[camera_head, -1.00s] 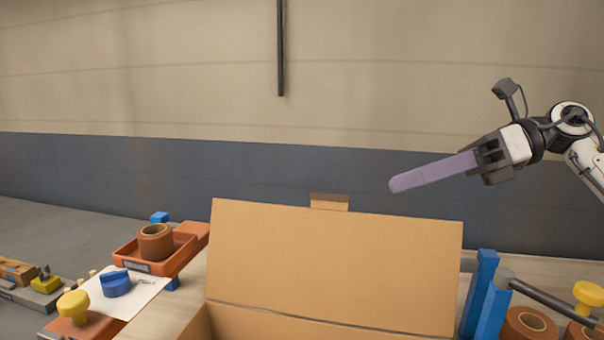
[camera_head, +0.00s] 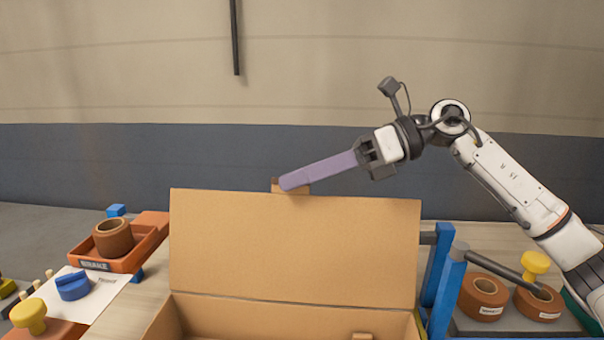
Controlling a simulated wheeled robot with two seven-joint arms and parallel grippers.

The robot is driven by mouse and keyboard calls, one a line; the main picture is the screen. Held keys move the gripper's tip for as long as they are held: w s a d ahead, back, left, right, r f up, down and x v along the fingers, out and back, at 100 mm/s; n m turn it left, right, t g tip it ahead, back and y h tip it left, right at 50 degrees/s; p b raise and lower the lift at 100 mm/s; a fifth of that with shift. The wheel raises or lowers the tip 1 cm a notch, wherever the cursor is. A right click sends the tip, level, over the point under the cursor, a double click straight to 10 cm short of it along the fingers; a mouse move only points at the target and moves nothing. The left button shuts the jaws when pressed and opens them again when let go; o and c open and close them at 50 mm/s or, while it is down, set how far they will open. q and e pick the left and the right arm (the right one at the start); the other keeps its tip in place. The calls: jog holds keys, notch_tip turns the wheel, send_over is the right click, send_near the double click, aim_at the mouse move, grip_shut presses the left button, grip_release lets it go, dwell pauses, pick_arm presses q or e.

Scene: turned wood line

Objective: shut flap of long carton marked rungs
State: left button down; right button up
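The long carton (camera_head: 250,322) stands open at the bottom middle of the head view, on the bench. Its wide flap (camera_head: 295,248) stands upright at the far side, with a small tuck tab at its top edge. My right gripper (camera_head: 372,157) is up behind and above the flap. A purple bar-like piece (camera_head: 322,170) extends from the jaws toward the left. Its tip overlaps the tab in the picture; I cannot tell whether they touch. No "rungs" marking is visible on the carton. My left gripper is not in view.
At left are an orange tray (camera_head: 88,262) holding a brown ring, a white sheet with a blue knob (camera_head: 73,286), and a yellow knob (camera_head: 29,316). At right are blue posts (camera_head: 447,290), a dark bar (camera_head: 505,272), and brown rolls (camera_head: 484,297).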

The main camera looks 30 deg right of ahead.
grip_shut()
dwell(1.4)
